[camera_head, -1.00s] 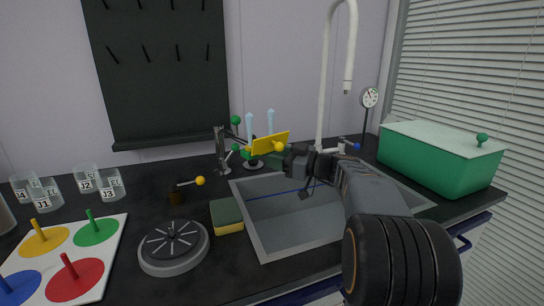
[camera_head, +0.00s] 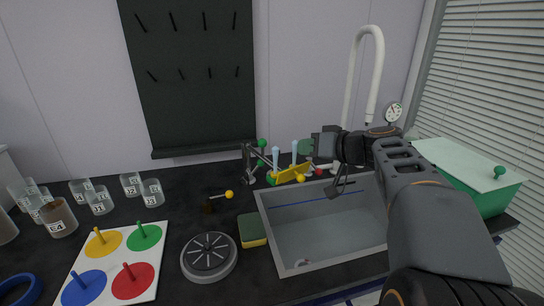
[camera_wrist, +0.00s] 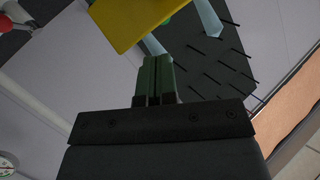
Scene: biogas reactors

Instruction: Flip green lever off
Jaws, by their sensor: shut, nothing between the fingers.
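Two green round knobs stand at the back of the counter behind the sink, an upper one (camera_head: 262,143) and a lower one (camera_head: 261,160). I cannot tell which belongs to the green lever. My gripper (camera_head: 305,147) is shut and empty, to the right of the knobs and above the yellow plate (camera_head: 292,172). Its dark green fingers (camera_wrist: 157,78) are together in the wrist view, with the yellow plate (camera_wrist: 130,20) beyond them.
The grey sink (camera_head: 285,255) lies below my arm. A white hose spout (camera_head: 350,90) and a gauge (camera_head: 393,112) rise behind it; a green box (camera_head: 490,195) stands at right. A sponge (camera_head: 252,232), a round grey disc (camera_head: 209,257) and several jars (camera_head: 99,200) lie left.

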